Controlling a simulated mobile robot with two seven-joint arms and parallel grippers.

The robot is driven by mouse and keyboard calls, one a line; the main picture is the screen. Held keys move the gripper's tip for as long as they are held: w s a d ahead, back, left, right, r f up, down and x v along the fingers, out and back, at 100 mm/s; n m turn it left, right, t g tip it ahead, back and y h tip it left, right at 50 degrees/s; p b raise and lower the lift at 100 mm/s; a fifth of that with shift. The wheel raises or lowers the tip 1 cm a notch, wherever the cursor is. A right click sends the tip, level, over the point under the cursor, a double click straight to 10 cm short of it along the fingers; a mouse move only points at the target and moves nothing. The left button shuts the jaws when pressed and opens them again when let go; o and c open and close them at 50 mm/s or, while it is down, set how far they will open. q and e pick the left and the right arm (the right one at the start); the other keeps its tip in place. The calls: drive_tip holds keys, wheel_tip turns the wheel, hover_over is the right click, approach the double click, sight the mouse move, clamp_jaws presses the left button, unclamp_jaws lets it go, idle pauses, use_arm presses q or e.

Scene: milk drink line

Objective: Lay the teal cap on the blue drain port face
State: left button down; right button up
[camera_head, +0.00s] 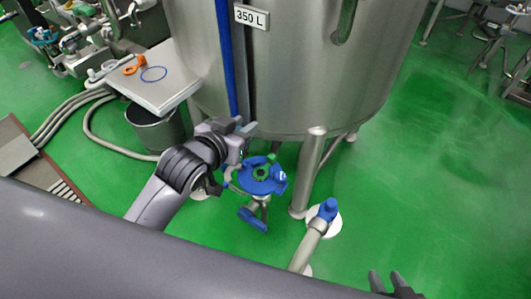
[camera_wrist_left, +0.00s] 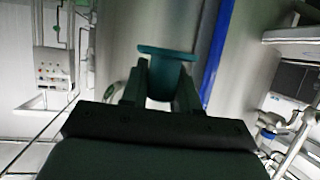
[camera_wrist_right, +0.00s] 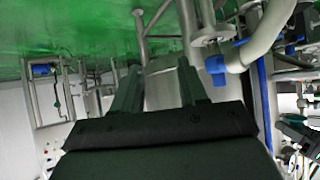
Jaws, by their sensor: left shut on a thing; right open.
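The teal cap (camera_wrist_left: 165,53) is between the fingertips of my left gripper (camera_wrist_left: 162,80), which is shut on it. In the head view my left gripper (camera_head: 243,128) is beside the steel tank, just above and behind the blue drain port face (camera_head: 258,187). The port face has a green ring (camera_head: 261,173) at its centre. The cap is apart from the port and hard to make out in the head view. My right gripper (camera_head: 387,283) is open and empty at the lower right; it also shows in the right wrist view (camera_wrist_right: 155,85).
The steel tank (camera_head: 290,70) stands on legs close behind the port. A blue-capped pipe end (camera_head: 327,210) is to the right. A table (camera_head: 165,88) at left holds an orange clamp (camera_head: 134,66) and a blue ring (camera_head: 153,74).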

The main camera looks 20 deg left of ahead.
use_arm(q)
drive_tip(key=m+h+b, duration=0.2)
drive_tip(key=b, duration=0.5)
hover_over(269, 159)
drive_tip(key=s+a, duration=0.1)
drive_tip(key=s, duration=0.3)
wheel_tip(269, 159, down, 12)
drive_tip(key=f, duration=0.1)
drive_tip(key=f+b, duration=0.5)
drive_tip(key=w+f+b, duration=0.1)
drive_tip(key=f+b, duration=0.1)
drive_tip(key=b, duration=0.1)
drive_tip(key=shift+w+f, duration=0.1)
drive_tip(key=shift+f, duration=0.05)
drive_tip(key=shift+f+b, duration=0.35)
drive_tip(key=shift+f, duration=0.55)
use_arm(e)
wheel_tip(269, 159, down, 13)
drive_tip(key=w+a, duration=0.1)
drive_tip(key=a, duration=0.1)
drive_tip(key=shift+w+a+f+y, duration=0.2)
drive_tip(key=shift+w+y, duration=0.2)
use_arm(q)
drive_tip(key=shift+f, duration=0.25)
use_arm(e)
drive_tip(key=shift+s+d+f, duration=0.1)
drive_tip(key=shift+f, duration=0.15)
